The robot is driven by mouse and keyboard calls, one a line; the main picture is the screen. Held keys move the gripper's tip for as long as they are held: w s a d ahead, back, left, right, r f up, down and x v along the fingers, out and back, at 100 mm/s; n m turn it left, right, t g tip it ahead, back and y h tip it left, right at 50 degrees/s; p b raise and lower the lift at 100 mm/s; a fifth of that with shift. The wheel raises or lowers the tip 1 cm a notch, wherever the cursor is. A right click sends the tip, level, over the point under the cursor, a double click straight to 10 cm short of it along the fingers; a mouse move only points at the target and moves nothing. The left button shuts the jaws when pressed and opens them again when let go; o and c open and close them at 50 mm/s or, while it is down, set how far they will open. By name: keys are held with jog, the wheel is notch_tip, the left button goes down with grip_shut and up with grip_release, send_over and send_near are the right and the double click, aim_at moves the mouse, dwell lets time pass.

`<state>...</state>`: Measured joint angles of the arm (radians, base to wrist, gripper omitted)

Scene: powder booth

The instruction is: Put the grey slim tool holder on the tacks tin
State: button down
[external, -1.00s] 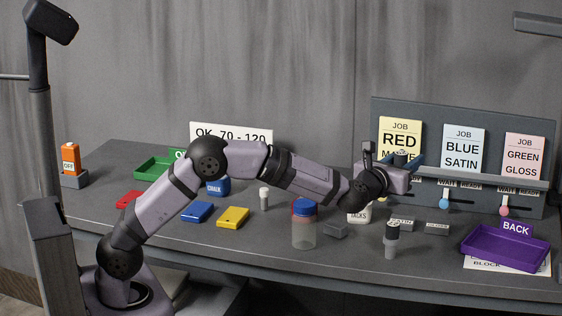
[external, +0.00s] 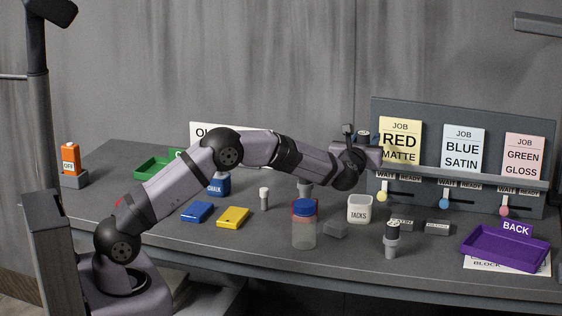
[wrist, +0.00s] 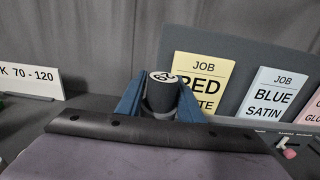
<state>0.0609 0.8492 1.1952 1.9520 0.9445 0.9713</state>
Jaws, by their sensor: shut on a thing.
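My gripper (wrist: 160,100) has its blue fingers shut on a round holder (wrist: 163,88) with a black body, a pale marked top and a grey ring low down. It looks upright; its lower part is hidden. In the external view its top (external: 363,135) shows above my wrist, high over the bench. I take it for the grey slim tool holder, but its full shape is not visible. The white tacks tin (external: 359,210) stands on the bench below my gripper, well apart from it, its label reading like "JACKS". A similar grey holder with a black top (external: 391,240) stands to the tin's right, nearer the front.
A clear jar with a blue lid (external: 304,226) stands left of the tin. Behind the tin is the job board (external: 420,155) with sliders. A purple tray (external: 503,250) is at right. Blue (external: 197,212) and yellow (external: 233,217) cases lie left.

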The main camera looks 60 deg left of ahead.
notch_tip(320, 180, down, 9)
jog(key=p, duration=0.2)
dwell(0.6)
jog(key=c, duration=1.2)
grip_release()
jog(key=shift+f, duration=0.15)
jog(key=shift+d, duration=0.1)
jog(key=b+v, duration=0.3)
jog(key=v, duration=0.9)
jog(key=shift+r, duration=0.2)
